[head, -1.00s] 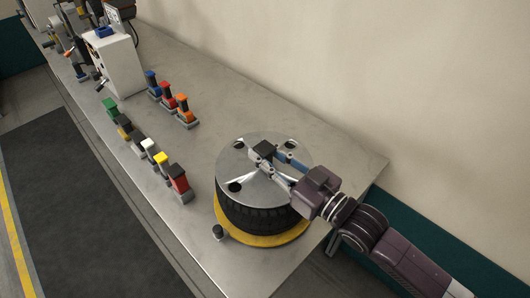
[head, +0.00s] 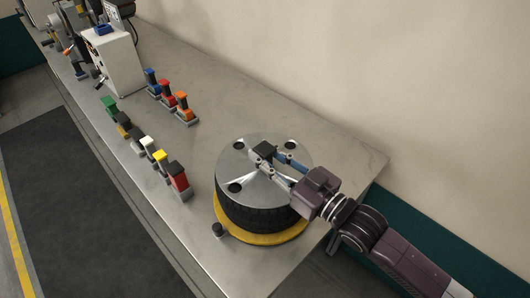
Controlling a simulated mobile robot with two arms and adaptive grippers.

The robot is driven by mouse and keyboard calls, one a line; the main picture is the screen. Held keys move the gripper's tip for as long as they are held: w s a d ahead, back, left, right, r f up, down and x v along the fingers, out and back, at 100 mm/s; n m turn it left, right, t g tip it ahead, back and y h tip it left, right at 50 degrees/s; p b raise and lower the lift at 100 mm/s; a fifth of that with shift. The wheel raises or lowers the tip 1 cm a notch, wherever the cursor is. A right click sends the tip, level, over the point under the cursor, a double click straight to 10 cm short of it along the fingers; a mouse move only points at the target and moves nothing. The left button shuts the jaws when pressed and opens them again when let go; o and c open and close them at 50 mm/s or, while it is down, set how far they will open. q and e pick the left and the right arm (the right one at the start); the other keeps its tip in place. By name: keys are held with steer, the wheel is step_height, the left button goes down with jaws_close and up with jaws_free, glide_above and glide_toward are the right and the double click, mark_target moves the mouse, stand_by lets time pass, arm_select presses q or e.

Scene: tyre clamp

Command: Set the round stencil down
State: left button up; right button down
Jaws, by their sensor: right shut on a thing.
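The round stencil (head: 262,200) is a shiny metal disc with several dark holes. It lies flat over the top of a black tyre (head: 255,217), and I see no clear gap between them. The tyre stands on a round yellow base (head: 262,242) near the right end of the bench. My right gripper (head: 265,158) is shut on the dark knob in the upper middle of the stencil, its arm coming in from the lower right. The gripper hides part of the disc. My left gripper is not in view.
The grey bench (head: 215,150) is clear between the tyre and the wall. Two rows of coloured-top blocks stand to the left, including a red one (head: 177,176) close to the tyre. A small black knob (head: 218,230) sits by the yellow base. A white machine (head: 118,62) stands farther back.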

steer(key=c, duration=1.6)
jaws_free()
steer(key=shift+f, duration=0.1)
steer(key=shift+s+d, duration=0.35)
steer(key=shift+d, duration=0.05)
steer(key=v, duration=1.1)
